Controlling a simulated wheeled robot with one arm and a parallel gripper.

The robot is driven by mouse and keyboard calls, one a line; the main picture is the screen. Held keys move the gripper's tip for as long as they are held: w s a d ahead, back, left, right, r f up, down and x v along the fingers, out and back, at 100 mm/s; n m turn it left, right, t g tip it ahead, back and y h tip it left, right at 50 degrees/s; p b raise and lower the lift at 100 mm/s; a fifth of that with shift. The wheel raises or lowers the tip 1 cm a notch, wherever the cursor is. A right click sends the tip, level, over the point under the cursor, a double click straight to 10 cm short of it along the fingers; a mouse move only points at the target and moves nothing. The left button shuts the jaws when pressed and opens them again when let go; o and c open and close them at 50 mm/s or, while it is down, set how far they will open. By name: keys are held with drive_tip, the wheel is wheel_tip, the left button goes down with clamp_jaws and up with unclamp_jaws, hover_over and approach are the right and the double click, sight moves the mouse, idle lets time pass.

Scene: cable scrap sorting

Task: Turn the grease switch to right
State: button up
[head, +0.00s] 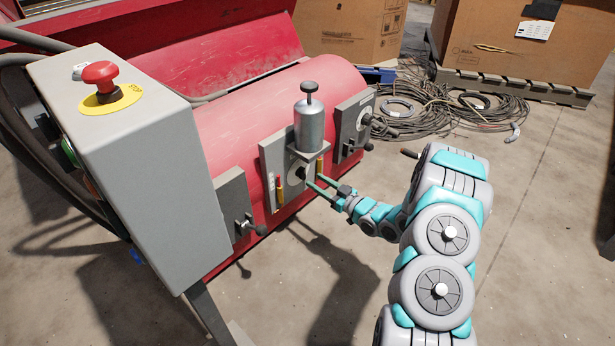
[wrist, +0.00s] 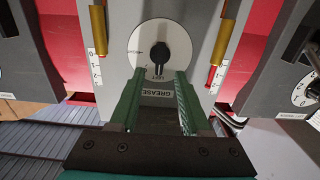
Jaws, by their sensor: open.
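The grease switch (wrist: 160,50) is a black knob on a round white dial, on a grey plate above a label reading GREASE (wrist: 157,86). In the wrist view the knob stands roughly upright, its lower end near a small mark on the dial's bottom edge. Another mark is at the dial's left; both are hard to read. My gripper (wrist: 159,74) is open, its two green fingers apart just below the knob, with nothing between the tips. In the head view my gripper (head: 313,182) reaches the plate under the grey cylinder, and its fingers partly hide the dial (head: 298,171).
Brass tubes (wrist: 98,30) flank the dial plate. Other grey switch plates stand at the left (head: 233,205) and right (head: 354,128) on the red machine (head: 240,120). A grey box with a red emergency button (head: 100,75) stands at left. Cables (head: 440,105) lie on the floor behind.

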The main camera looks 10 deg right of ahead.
sight(305, 174)
drive_tip(key=shift+x, duration=2.5)
clamp_jaws()
